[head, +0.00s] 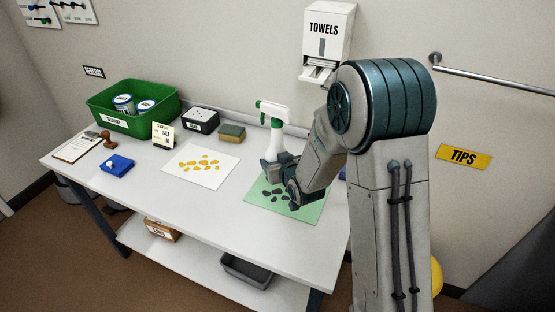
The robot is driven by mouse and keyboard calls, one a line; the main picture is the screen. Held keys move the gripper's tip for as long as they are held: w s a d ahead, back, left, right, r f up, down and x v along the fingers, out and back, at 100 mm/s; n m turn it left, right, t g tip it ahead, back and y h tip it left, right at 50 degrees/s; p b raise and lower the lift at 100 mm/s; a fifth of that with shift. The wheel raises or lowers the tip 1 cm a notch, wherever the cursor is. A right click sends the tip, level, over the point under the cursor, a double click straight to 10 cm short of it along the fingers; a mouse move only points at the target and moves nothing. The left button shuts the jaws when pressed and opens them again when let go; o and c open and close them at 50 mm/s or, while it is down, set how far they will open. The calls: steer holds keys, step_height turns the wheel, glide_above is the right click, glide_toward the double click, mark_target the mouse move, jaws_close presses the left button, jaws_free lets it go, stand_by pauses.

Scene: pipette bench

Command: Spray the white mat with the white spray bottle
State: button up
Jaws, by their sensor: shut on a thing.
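The white spray bottle (276,137) has a green and white trigger head and stands upright toward the back right of the bench. My gripper (273,172) is shut on the bottle's lower body, and my gripper and wrist hide its base. I cannot tell whether the bottle rests on the bench or is held just above it. The white mat (185,172) lies flat to the left of the bottle, with several yellow-orange spots on it. A green mat (262,205) with several dark spots lies under and in front of my gripper, partly hidden by it.
A green bin (160,120) with cans, a small card (163,134), a black-and-white box (200,119) and a sponge (232,133) line the back. A blue item (117,164), a stamp (108,140) and a clipboard (78,147) are at left. The front of the bench is clear.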

steer(key=shift+f+b, duration=0.9)
steer(key=shift+f, duration=1.95)
steer(key=shift+f+b, duration=0.35)
steer(key=shift+b, duration=0.2)
steer(key=o, duration=1.4)
steer(key=shift+c, duration=0.2)
steer(key=shift+o, duration=0.7)
steer(key=shift+f, duration=0.1)
steer(key=shift+s, duration=0.1)
